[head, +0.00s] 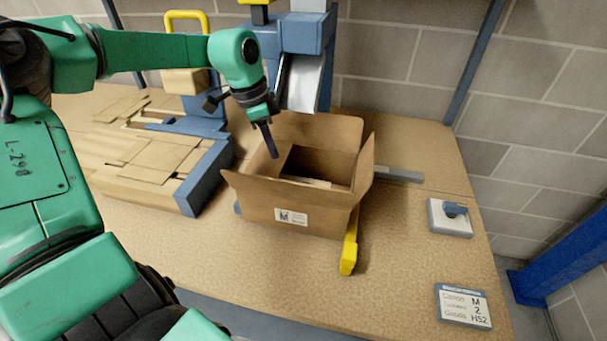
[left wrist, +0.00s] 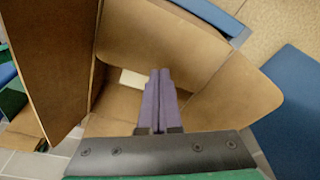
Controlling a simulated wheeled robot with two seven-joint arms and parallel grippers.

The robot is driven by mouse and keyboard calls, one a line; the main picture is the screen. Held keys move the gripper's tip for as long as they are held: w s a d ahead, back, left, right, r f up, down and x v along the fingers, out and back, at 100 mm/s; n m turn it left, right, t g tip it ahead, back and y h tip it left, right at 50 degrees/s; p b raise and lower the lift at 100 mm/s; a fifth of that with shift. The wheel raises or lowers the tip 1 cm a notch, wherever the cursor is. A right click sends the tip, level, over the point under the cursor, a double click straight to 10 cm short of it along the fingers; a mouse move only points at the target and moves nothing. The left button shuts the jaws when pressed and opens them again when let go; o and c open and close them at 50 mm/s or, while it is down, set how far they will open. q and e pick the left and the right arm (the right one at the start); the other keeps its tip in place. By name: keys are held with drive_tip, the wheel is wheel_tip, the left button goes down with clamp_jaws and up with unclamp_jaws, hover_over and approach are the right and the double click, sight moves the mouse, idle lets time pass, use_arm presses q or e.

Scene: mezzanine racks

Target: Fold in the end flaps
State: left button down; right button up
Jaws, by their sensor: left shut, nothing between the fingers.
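An open brown cardboard carton (head: 300,222) stands on the bench with a white label on its front. Its right end flap (head: 364,168) stands up, tilted slightly outward. The back flap (head: 325,131) also stands up. My left gripper (head: 271,152) points down at the carton's left side, close to the flap there; I cannot tell if it touches. In the left wrist view its purple fingers (left wrist: 159,98) are together and empty over the carton's opening. A large flap (left wrist: 62,60) rises at left, another (left wrist: 235,95) at right. A pale item (left wrist: 132,79) lies inside. My right gripper is out of view.
Flat cardboard pieces (head: 150,150) lie in a blue-edged holder at left. A blue-grey machine column (head: 295,45) stands behind the carton. A yellow bar (head: 349,248) lies at its right front. A small device (head: 450,217) and a sign (head: 463,306) sit at right. The front bench is clear.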

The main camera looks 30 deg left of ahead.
use_arm(q)
drive_tip(key=shift+b+x, duration=1)
drive_tip(key=shift+x, duration=0.2)
drive_tip(key=shift+s+a, duration=0.15)
drive_tip(key=shift+s, duration=0.05)
drive_tip(key=p+v, duration=0.1)
drive_tip(key=v, duration=0.1)
drive_tip(key=p+v, duration=0.2)
drive_tip(key=w+d+p+v, duration=0.1)
drive_tip(key=v, duration=0.1)
drive_tip(key=shift+a+r+p, duration=0.1)
drive_tip(key=shift+r+p, duration=0.2)
drive_tip(key=shift+r, duration=0.15)
drive_tip(key=shift+f, duration=0.1)
